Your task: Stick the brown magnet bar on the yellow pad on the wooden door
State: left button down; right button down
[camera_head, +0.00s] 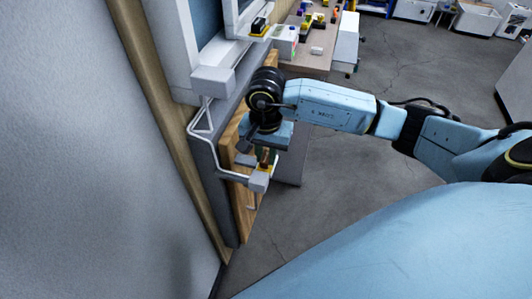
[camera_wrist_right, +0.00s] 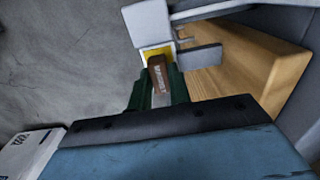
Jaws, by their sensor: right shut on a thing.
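The brown magnet bar (camera_wrist_right: 157,75) is held between the dark green fingers of my right gripper (camera_wrist_right: 158,88). In the head view my right gripper (camera_head: 264,157) is pointed down beside the wooden door (camera_head: 247,212), with a small brown piece of the bar showing. The yellow pad (camera_wrist_right: 149,51) shows just beyond the bar's far end in the wrist view, partly covered by it. I cannot tell whether bar and pad touch. The wooden door also shows at the right of the wrist view (camera_wrist_right: 245,68). My left gripper is not in view.
A bent metal rod with a grey end block (camera_head: 258,182) stands close to my right gripper. A grey wall (camera_head: 70,150) fills the left. A table (camera_head: 312,60) with small objects stands at the back. The floor (camera_head: 325,190) to the right is clear.

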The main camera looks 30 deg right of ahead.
dwell(0.8)
jog(key=shift+f+b, duration=0.6)
jog(key=shift+b, duration=0.25)
dwell(0.4)
jog(key=c, duration=2)
grip_release()
grip_shut()
jog(key=shift+s+f, duration=0.15)
jog(key=shift+f, duration=0.1)
jog(key=shift+b, duration=0.3)
